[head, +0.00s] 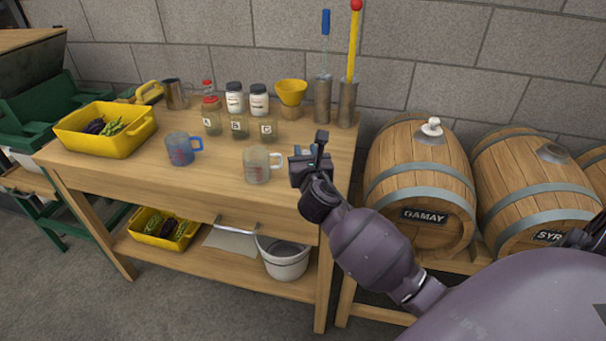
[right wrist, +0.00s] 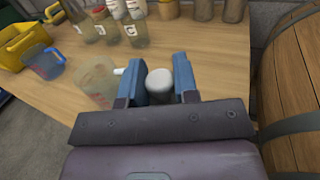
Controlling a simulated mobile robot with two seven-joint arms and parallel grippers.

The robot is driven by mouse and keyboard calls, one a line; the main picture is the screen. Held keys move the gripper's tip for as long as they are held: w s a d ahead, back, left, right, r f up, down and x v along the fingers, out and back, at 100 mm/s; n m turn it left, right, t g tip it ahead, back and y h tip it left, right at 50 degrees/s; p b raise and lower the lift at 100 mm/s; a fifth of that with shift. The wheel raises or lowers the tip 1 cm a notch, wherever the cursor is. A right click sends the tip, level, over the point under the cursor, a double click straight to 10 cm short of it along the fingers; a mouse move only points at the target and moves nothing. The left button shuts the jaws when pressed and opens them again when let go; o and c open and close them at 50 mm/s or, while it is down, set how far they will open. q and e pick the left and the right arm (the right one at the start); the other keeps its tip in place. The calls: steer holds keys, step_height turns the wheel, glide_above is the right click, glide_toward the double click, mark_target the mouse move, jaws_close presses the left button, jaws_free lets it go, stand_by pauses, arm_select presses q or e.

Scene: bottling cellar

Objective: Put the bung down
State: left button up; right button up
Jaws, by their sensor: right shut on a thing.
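My right gripper (head: 316,160) is over the right end of the wooden workbench (head: 225,190), beside the frosted cup with a white handle (head: 257,165). In the right wrist view my right gripper (right wrist: 160,85) is shut on a pale grey, round-topped bung (right wrist: 159,82), held between its two blue fingers. The bung's lower part is hidden, and I cannot tell whether it touches the bench top. In the head view the gripper hides the bung. My left gripper is in neither view.
The Gamay barrel (head: 420,185), with a white bung (head: 432,127) on top, and another barrel (head: 535,185) stand to the right. Jars (head: 239,127), a blue-handled jug (head: 182,148), a yellow tub (head: 105,130) and metal cylinders (head: 347,103) occupy the bench. Its front right has bare wood.

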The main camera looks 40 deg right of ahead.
step_height(320, 180, down, 5)
steer(key=shift+b, duration=0.95)
steer(key=shift+f, duration=0.5)
steer(key=o, duration=0.9)
